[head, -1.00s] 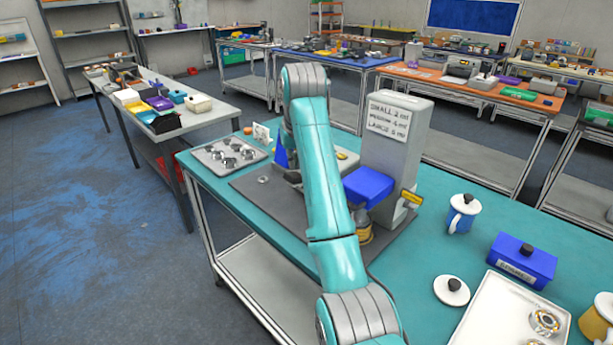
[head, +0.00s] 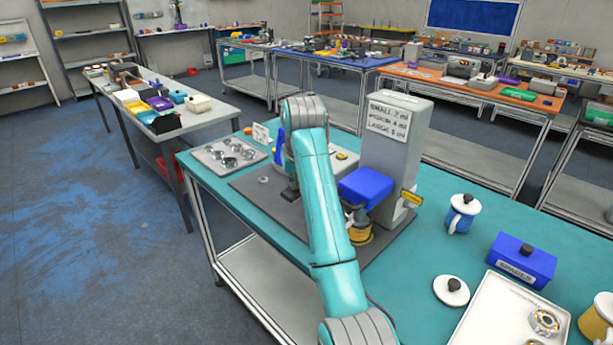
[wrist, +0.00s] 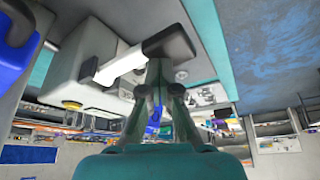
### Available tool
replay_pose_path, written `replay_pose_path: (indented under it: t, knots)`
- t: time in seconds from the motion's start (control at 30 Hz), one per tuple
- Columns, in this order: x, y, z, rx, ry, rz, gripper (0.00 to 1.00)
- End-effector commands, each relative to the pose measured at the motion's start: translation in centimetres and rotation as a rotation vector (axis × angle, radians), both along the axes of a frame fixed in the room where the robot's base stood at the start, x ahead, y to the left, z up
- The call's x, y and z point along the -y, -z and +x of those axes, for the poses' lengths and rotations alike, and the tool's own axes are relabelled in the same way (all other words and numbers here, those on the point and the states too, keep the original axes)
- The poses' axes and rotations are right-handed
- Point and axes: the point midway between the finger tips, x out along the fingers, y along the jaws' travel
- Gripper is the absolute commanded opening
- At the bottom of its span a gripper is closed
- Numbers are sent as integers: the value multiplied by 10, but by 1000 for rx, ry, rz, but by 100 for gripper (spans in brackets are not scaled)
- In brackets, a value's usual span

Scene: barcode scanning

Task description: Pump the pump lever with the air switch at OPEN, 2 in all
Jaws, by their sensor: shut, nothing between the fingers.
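The pump lever (wrist: 120,65) shows in the wrist view as a pale bar with a dark grip (wrist: 168,42), reaching out from a grey machine body. My gripper (wrist: 160,66) is shut and empty, its fingertips close to the dark grip; I cannot tell whether they touch. In the head view the grey machine tower (head: 390,145) stands on the teal table, and my arm hides the lever and most of my gripper. A small yellow piece (head: 411,198) is on the tower's right side. I cannot make out the air switch's position.
A blue block (head: 366,187) juts from the tower above a yellow-banded part (head: 359,234). A tray of round metal parts (head: 229,153) lies at the left.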

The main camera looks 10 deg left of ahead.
Motion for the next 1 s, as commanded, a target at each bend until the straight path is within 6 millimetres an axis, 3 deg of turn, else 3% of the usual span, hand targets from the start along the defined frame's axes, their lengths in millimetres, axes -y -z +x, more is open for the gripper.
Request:
replay_pose_path:
  t: [0.27,0.57,1.0]
  knots:
    - [1,23,0,-4,1,-2,0]
    - [1,22,0,-4,1,-2,0]
    - [0,-19,0,-2,0,-2,0]
